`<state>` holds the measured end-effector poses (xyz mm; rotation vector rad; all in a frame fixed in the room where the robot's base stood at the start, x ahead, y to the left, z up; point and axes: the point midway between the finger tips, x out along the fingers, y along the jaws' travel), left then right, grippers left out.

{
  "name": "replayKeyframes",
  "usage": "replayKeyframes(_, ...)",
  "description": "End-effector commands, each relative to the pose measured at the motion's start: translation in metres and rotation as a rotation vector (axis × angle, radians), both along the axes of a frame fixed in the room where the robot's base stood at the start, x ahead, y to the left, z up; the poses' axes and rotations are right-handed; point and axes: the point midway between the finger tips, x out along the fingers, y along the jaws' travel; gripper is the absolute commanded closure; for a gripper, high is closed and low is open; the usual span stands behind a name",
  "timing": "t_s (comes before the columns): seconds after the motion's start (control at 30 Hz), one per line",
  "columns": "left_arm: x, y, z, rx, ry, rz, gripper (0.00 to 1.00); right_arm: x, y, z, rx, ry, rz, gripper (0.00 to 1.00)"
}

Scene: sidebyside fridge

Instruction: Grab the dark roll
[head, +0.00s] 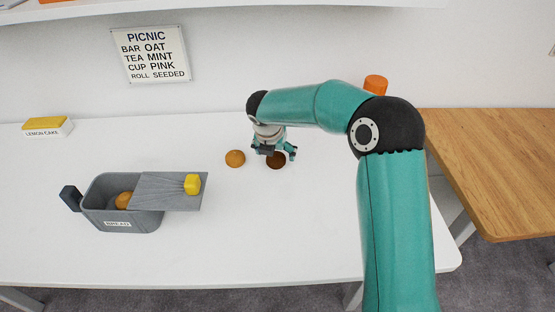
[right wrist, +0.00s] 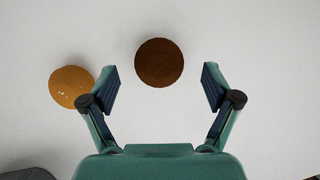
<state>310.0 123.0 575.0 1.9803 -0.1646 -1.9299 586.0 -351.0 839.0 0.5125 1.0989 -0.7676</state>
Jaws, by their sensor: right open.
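The dark roll (head: 276,162) is a round, dark brown bun on the white table, partly covered by my right gripper in the head view. In the right wrist view the dark roll (right wrist: 159,62) lies ahead of the palm, between the lines of the two fingers and near their tips. My right gripper (head: 274,151) is open and empty above it, with a clear gap on both sides of the roll in the right wrist view (right wrist: 161,88). My left gripper is not in view.
A lighter golden roll (head: 235,158) lies just left of the dark one and also shows beside the left finger (right wrist: 71,87). A grey bin (head: 98,212) holds another roll (head: 123,200); its grey lid (head: 155,192) has a yellow handle. An orange object (head: 376,84) stands behind my right arm.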

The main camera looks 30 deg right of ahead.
Motion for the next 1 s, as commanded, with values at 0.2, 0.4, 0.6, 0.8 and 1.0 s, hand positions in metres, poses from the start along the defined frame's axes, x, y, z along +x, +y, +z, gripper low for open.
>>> replayKeyframes(0.2, 0.000, 0.000, -0.001, 0.000, 0.000, 0.000, 0.35, 0.007, -0.008, -0.025, -0.001, 0.001, 0.001, 0.12)
replayKeyframes(0.4, 0.000, 0.000, -0.001, 0.000, 0.000, 0.000, 0.35, 0.008, -0.008, -0.026, 0.000, -0.001, 0.001, 0.12)
replayKeyframes(0.6, 0.000, 0.000, -0.001, 0.000, 0.000, 0.000, 0.35, 0.008, -0.008, -0.025, 0.000, 0.000, 0.001, 0.40)
replayKeyframes(0.8, 0.000, 0.000, -0.001, 0.000, 0.000, 0.000, 0.35, 0.008, -0.008, -0.025, 0.000, 0.000, 0.001, 0.74)
replayKeyframes(1.0, 0.000, 0.000, -0.001, 0.000, 0.000, 0.000, 0.35, 0.008, -0.008, -0.025, 0.000, 0.000, 0.001, 0.75)
